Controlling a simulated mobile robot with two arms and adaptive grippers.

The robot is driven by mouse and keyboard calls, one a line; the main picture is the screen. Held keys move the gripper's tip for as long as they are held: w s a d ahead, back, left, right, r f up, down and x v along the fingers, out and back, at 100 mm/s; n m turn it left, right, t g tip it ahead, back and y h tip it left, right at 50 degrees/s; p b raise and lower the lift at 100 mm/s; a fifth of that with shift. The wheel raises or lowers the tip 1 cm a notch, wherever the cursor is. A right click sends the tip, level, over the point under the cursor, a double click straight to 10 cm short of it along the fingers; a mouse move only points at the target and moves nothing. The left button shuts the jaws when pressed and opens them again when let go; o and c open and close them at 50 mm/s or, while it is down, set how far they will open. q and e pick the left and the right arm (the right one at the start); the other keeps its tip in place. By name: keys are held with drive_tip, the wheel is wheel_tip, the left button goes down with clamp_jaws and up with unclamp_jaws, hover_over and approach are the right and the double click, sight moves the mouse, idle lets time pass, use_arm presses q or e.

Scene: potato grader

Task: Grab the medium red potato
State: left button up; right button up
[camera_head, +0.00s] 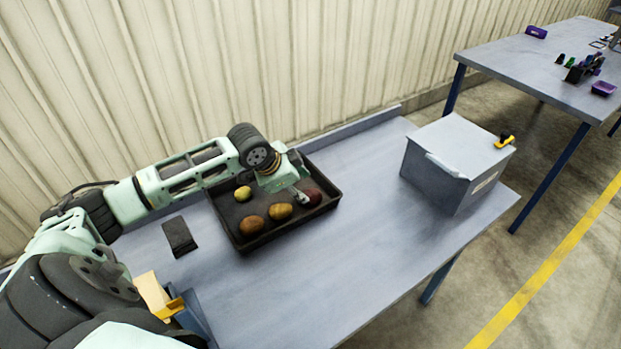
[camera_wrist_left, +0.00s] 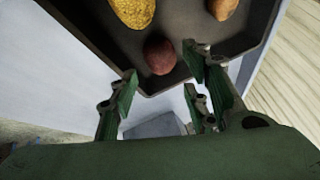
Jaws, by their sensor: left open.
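The red potato (camera_head: 313,196) lies at the right end of a dark tray (camera_head: 262,240), partly behind my gripper in the head view. In the left wrist view the red potato (camera_wrist_left: 159,55) lies near the tray's corner, ahead of and between the open fingers. My left gripper (camera_head: 301,197) is open and empty, over the right part of the tray; its fingers also show in the left wrist view (camera_wrist_left: 160,88). A yellow-brown potato (camera_head: 280,212), a brown potato (camera_head: 252,225) and a yellow-green potato (camera_head: 242,193) share the tray. My right gripper is not in view.
A dark flat object (camera_head: 179,236) lies left of the tray. The table (camera_head: 345,262) is clear in front of the tray. A corrugated wall stands behind.

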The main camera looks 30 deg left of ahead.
sight(308, 194)
use_arm(q)
drive_tip(key=shift+w+d+f, duration=0.1)
drive_tip(key=shift+w+f, duration=0.3)
drive_tip(key=shift+f, duration=0.2)
drive_tip(key=shift+w+d+f+p, duration=0.1)
drive_tip(key=shift+w+f+p, duration=0.05)
drive_tip(key=shift+f+p, duration=0.15)
drive_tip(key=shift+w+d+f, duration=0.1)
drive_tip(key=shift+d+f, duration=0.05)
drive_tip(key=shift+f, duration=0.1)
drive_tip(key=p+x, duration=0.1)
drive_tip(key=x, duration=0.2)
drive_tip(key=shift+w+f, duration=0.5)
drive_tip(key=shift+f, duration=0.2)
drive_tip(key=shift+c, duration=0.6)
drive_tip(key=c, duration=0.8)
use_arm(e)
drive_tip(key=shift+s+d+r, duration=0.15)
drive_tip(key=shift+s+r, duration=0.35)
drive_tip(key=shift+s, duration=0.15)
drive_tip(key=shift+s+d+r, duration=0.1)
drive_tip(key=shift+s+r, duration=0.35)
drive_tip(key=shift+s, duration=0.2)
use_arm(q)
drive_tip(key=shift+r, duration=0.15)
